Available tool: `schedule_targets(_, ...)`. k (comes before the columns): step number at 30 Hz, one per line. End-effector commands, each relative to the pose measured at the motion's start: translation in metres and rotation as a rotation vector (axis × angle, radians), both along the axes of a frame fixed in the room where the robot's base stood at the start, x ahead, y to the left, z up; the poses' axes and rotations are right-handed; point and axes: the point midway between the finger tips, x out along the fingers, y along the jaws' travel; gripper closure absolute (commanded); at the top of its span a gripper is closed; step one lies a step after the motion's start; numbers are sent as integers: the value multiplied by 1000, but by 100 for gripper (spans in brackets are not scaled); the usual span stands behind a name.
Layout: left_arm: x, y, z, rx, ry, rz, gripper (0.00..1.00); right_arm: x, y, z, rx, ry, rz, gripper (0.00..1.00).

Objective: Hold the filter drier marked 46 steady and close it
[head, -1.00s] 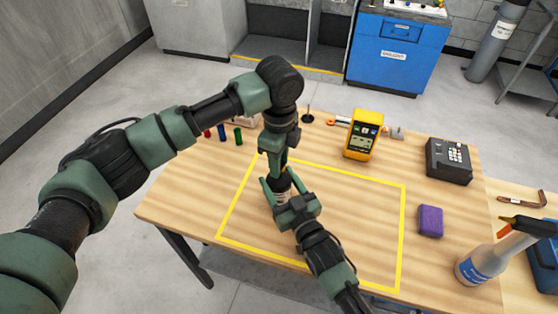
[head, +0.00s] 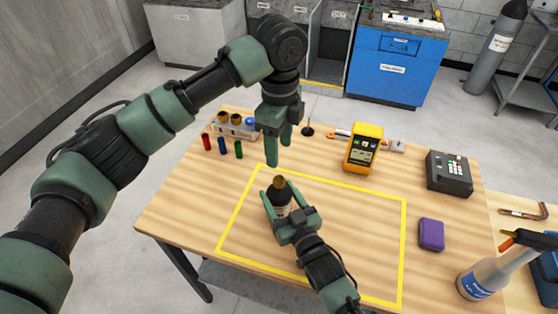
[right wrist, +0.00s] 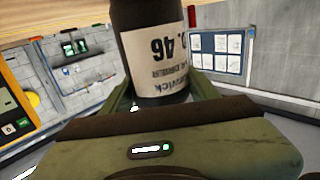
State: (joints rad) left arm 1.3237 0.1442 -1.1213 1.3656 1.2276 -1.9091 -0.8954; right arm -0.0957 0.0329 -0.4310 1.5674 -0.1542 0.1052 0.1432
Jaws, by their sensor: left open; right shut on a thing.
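The filter drier (head: 278,200) is a dark upright cylinder with a brass-coloured top (head: 279,182), inside the yellow outline. In the right wrist view the drier (right wrist: 155,45) shows a pale label reading 46, upside down. My right gripper (head: 281,197) is shut around the drier's body, one finger on each side. My left gripper (head: 277,150) is open and empty, fingers pointing down, above and slightly behind the brass top and apart from it. Whether the top is fully seated cannot be told.
A white holder (head: 242,133) with brass and blue pieces stands at the back left, near red, blue and green small cylinders (head: 222,146). The outlined area's right side is clear.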

Motion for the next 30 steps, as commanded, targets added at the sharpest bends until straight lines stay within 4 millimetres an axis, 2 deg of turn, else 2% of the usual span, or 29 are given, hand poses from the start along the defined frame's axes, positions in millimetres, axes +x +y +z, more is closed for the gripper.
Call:
schedule_targets(3, 0, 0, 13, -1, 0, 0, 48, 0, 0, 0, 0, 0, 0, 100)
schedule_targets(6, 0, 0, 18, 0, 1, 0, 48, 0, 0, 0, 0, 0, 0, 100)
schedule_targets(14, 0, 0, 19, 1, 2, 0, 48, 0, 0, 0, 0, 0, 0, 100)
schedule_targets(15, 0, 0, 19, 1, 2, 0, 48, 0, 0, 0, 0, 0, 0, 35)
schedule_targets(17, 0, 0, 19, 0, 1, 0, 48, 0, 0, 0, 0, 0, 0, 18)
schedule_targets(18, 0, 0, 19, 0, 1, 0, 48, 0, 0, 0, 0, 0, 0, 15)
schedule_targets(26, 0, 0, 19, 0, 1, 0, 48, 0, 0, 0, 0, 0, 0, 15)
schedule_targets(30, 0, 0, 16, 0, 1, 0, 48, -8, -4, -2, 0, 1, 0, 15)
